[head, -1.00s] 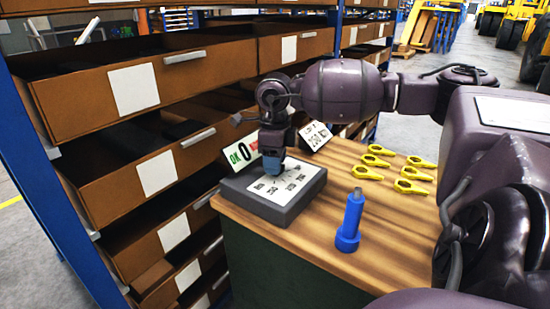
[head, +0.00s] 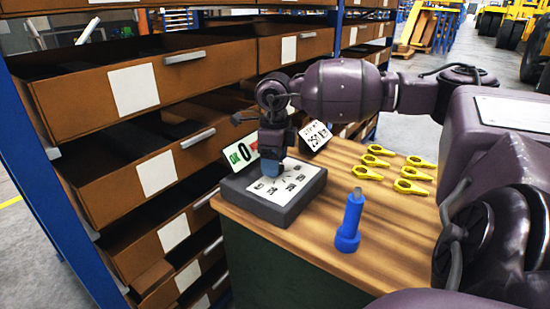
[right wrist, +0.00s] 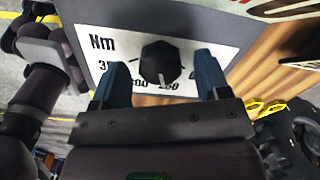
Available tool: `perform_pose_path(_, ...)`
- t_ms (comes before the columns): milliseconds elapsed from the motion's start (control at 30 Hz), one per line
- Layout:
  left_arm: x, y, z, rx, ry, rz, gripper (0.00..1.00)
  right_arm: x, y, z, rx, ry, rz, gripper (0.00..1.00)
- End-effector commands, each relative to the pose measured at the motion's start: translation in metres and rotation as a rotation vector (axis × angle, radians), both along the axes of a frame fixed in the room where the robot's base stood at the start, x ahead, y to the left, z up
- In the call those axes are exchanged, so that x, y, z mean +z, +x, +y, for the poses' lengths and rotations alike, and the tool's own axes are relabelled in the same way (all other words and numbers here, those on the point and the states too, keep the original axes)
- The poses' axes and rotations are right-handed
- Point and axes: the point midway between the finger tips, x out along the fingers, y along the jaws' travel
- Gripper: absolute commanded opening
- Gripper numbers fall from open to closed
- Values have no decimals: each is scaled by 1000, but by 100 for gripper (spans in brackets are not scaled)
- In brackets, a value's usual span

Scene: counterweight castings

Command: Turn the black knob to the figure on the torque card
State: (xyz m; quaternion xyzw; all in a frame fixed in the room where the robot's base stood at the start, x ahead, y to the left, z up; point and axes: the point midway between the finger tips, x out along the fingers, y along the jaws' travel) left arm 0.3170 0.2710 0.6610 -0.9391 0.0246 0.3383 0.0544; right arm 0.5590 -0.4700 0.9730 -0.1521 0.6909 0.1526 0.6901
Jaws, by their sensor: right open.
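The black knob (right wrist: 160,62) sits on a white dial plate with "Nm" and figures. Its white pointer mark points toward the bottom of the wrist view, near "250"; the neighbouring figures are partly covered. My right gripper (right wrist: 164,76) is open, with one blue finger on each side of the knob; contact cannot be told. In the head view the right gripper (head: 271,168) hides the knob over the dark dial box (head: 285,210). The torque card (head: 316,134) stands tilted behind, seeming to read 250. My left gripper is not in view.
A green-and-red "OK 0" sign (head: 240,153) stands behind the box. Brown shelf bins (head: 157,180) stand close at left. The bench front is mostly clear.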

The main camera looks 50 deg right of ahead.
Motion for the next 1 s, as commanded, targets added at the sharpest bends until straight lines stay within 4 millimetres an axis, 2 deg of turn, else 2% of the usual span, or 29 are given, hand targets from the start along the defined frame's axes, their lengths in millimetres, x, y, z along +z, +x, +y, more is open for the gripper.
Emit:
perform_pose_path(167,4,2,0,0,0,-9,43,22,1,-1,0,-2,-7,69)
perform_pose_path(333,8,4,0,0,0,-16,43,54,1,0,0,-1,-8,69)
perform_pose_path(600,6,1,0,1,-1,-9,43,94,0,0,0,-1,-4,69)
perform_pose_path(800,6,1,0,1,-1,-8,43,106,0,0,0,0,-1,69)
perform_pose_path(1000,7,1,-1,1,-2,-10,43,107,0,0,0,0,0,69)
